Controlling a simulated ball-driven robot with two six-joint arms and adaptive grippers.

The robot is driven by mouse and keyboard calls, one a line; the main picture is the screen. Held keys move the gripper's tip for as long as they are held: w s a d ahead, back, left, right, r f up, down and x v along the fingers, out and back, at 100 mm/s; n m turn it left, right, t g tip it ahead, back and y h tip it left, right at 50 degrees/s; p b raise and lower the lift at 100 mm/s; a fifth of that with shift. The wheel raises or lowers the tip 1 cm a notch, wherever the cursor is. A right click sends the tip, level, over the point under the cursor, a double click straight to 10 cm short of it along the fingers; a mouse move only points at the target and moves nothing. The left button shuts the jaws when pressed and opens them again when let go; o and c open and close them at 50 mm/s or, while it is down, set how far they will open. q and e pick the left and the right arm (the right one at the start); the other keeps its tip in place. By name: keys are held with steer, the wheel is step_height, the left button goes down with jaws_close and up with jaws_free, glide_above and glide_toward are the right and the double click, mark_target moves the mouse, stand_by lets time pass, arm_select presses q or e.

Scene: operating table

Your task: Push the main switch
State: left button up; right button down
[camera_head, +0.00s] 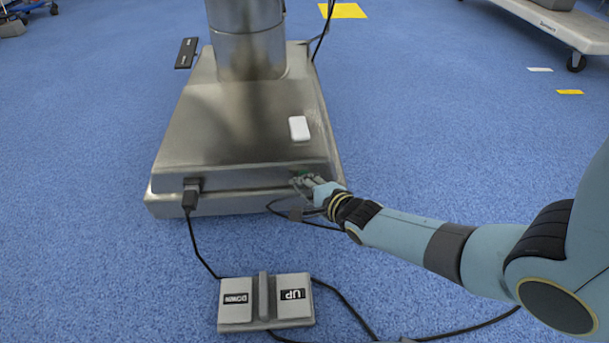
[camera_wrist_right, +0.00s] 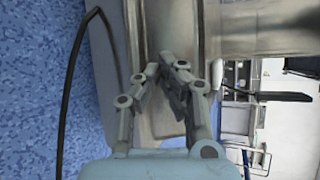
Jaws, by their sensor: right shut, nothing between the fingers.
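My left gripper is not in view.
A foot pedal (camera_head: 265,302) marked UP and DOWN lies on the blue floor in front. A black plug (camera_head: 190,197) sits in the base's left front, its cable running to the floor. A white object (camera_head: 299,128) lies on the base. A wheeled cart (camera_head: 560,25) stands far right.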

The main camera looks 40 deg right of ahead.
steer(key=shift+s+a, duration=0.15)
steer(key=shift+s, duration=0.1)
steer(key=shift+s, duration=0.1)
steer(key=s+a, duration=0.1)
steer(key=s+a+p, duration=0.1)
steer(key=s, duration=0.1)
steer(key=s+a, duration=0.1)
steer(key=s, duration=0.1)
steer(key=shift+a+p, duration=0.1)
steer(key=shift+p, duration=0.2)
stand_by(0.4)
